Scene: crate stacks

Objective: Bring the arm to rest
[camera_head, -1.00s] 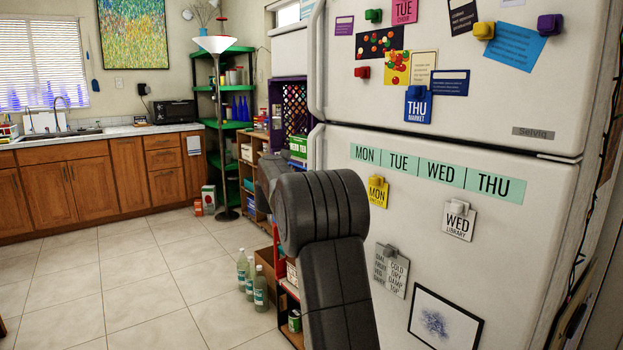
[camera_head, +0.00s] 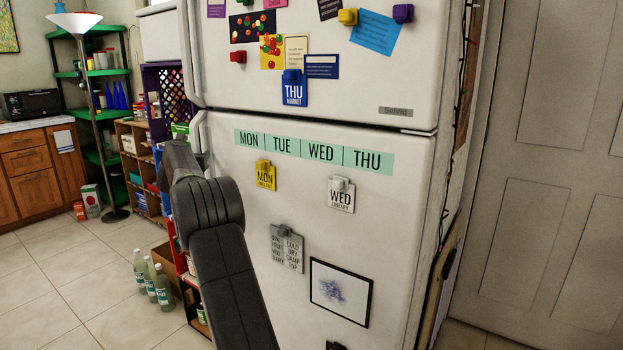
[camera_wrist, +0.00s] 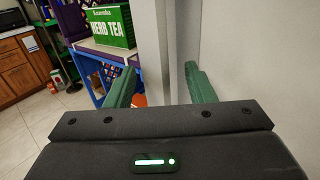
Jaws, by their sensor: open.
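My gripper (camera_wrist: 160,88) shows in the wrist view with its two green fingers spread wide apart and nothing between them. Beyond the fingers are the edge of the white fridge and a shelf. In the head view my dark arm rises in front of the fridge (camera_head: 290,215), bent at the top, with its far end pointing away to the left beside the fridge's edge. The gripper fingers are hidden in the head view.
A green herb tea box (camera_wrist: 108,27) stands on the shelf near the fingers. Purple crates (camera_head: 168,95), a green corner shelf (camera_head: 92,73) and bottles (camera_head: 163,287) on the floor stand left of the fridge. A pale door (camera_head: 560,170) is at right.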

